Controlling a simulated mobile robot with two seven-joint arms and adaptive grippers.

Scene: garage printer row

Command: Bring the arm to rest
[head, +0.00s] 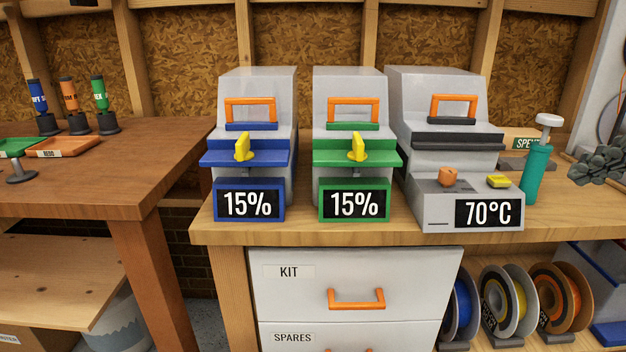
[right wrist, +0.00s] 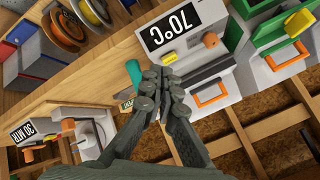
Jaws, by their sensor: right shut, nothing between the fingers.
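My right gripper (head: 592,168) shows at the right edge of the head view, dark grey, above the bench and to the right of the teal bottle (head: 537,172). In the right wrist view its fingers (right wrist: 160,80) are together and nothing is between them. In that view the teal bottle (right wrist: 134,72) is partly hidden behind the fingers. Most of the right arm is outside the head view. My left gripper is not in view.
Three grey machines stand on the bench: one blue-trimmed (head: 257,98), one green-trimmed (head: 346,98), one reading 70°C (head: 445,98). A KIT drawer (head: 400,270) and spools (head: 505,300) are below. Another wooden table (head: 90,180) stands left.

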